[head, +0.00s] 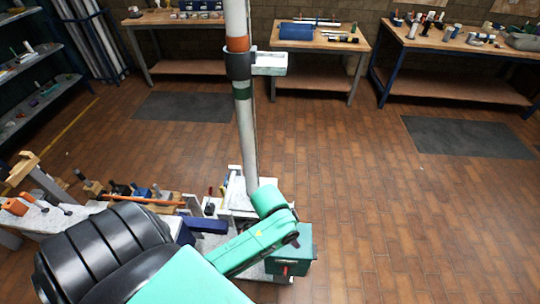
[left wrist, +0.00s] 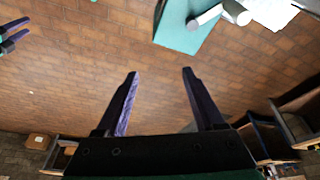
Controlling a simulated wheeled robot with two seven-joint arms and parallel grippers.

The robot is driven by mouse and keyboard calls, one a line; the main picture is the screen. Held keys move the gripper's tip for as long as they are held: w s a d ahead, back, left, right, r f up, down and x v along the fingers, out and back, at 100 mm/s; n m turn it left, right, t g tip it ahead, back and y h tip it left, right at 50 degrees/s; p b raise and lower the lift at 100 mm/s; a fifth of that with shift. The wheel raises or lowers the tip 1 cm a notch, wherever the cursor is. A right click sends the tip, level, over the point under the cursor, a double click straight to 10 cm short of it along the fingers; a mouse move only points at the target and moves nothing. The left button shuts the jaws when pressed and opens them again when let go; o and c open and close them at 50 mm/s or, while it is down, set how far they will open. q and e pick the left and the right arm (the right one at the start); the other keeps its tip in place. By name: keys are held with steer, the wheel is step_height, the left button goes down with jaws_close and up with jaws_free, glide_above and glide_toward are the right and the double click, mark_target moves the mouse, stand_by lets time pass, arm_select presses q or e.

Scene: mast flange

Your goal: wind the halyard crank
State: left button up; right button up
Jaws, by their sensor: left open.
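In the head view a dark green box (head: 306,240), apparently the winch housing, stands at the foot of the white mast (head: 245,130). A small red part shows on its near side. In the left wrist view the box (left wrist: 182,32) is at the top, with a pale cylindrical part lying across it; I cannot tell whether this is the crank. My left gripper (left wrist: 159,70) is open and empty, its fingertips below and apart from the box in the picture. My arm hides it in the head view. What looks like my right gripper (left wrist: 14,33) shows two separated fingers.
A low bench with tools (head: 60,220) stands left of the mast. Workbenches (head: 165,18) line the back wall, and a shelf stands at far left. A white bracket (head: 270,62) juts from the mast's collar.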

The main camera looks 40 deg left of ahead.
arm_select(q)
steer(key=w+a+f+m+g+y, duration=0.1)
steer(key=w+a+f+m+g, duration=0.1)
steer(key=w+a+f+m, duration=0.45)
steer(key=shift+n+g+y, duration=0.4)
steer(key=shift+n+y, duration=0.2)
steer(key=shift+n, duration=0.05)
steer(key=a+f, duration=0.1)
steer(key=a, duration=0.1)
steer(key=w+a+f, duration=0.1)
steer(key=a, duration=0.2)
steer(key=a+f, duration=0.1)
steer(key=a, duration=0.1)
steer(key=shift+w+a, duration=0.15)
steer(key=shift+w, duration=0.25)
step_height(320, 180, down, 8)
steer(key=b, duration=0.8)
steer(key=shift+s+r, duration=0.1)
steer(key=shift+r, duration=0.05)
steer(key=shift+c, duration=0.6)
jaws_close()
